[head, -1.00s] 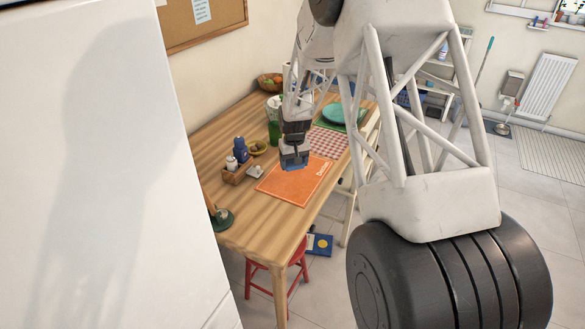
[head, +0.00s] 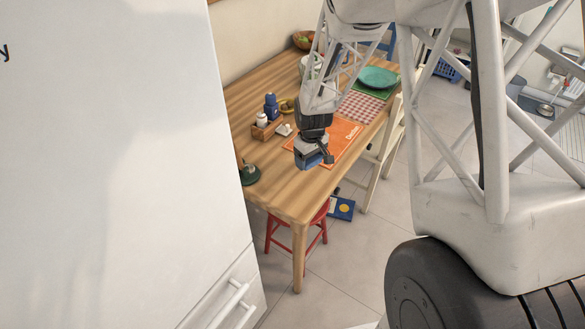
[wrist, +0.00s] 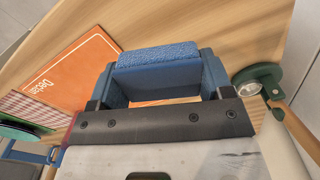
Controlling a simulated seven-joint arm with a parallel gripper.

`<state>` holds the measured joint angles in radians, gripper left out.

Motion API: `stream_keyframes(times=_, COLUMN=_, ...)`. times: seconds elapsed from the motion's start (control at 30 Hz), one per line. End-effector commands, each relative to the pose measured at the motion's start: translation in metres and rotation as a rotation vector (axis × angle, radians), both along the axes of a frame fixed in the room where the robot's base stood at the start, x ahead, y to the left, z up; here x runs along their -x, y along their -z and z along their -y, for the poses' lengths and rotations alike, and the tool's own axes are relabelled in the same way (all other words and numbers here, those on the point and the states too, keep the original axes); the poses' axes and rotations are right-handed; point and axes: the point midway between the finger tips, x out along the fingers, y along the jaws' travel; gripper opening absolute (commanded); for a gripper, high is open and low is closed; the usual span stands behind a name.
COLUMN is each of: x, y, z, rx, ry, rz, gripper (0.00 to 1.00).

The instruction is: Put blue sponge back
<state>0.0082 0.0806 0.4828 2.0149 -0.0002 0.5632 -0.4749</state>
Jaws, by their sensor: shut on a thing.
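The blue sponge (wrist: 158,54) shows in the wrist view between the fingers of my gripper (wrist: 157,78), which is shut on it. In the head view my gripper (head: 314,158) hangs over the wooden table (head: 290,195), near the front edge of the orange placemat. The sponge shows only as a small bluish patch at the fingertips there. The table surface lies below the sponge in the wrist view.
An orange placemat (head: 342,137) lies on the table, with a teal plate (head: 378,77) farther back. A wooden caddy with bottles (head: 266,130) and a green lamp base (head: 249,175) stand at the left. A red stool (head: 300,229) is under the table.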

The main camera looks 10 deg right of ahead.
Motion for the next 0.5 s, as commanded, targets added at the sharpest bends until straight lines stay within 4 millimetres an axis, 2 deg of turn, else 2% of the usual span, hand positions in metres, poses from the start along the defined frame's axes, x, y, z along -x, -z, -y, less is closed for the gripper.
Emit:
stream_keyframes(times=0.03, x=0.015, y=0.001, z=-0.007, rx=0.000, ry=-0.039, rz=-0.001, gripper=0.43)
stream_keyframes(times=0.2, x=0.059, y=0.007, z=-0.023, rx=0.000, ry=-0.168, rz=-0.001, gripper=0.43)
stream_keyframes(times=0.4, x=0.095, y=0.012, z=-0.034, rx=0.000, ry=-0.273, rz=0.000, gripper=0.43)
stream_keyframes(times=0.5, x=0.104, y=0.013, z=-0.037, rx=0.000, ry=-0.302, rz=0.000, gripper=0.43)
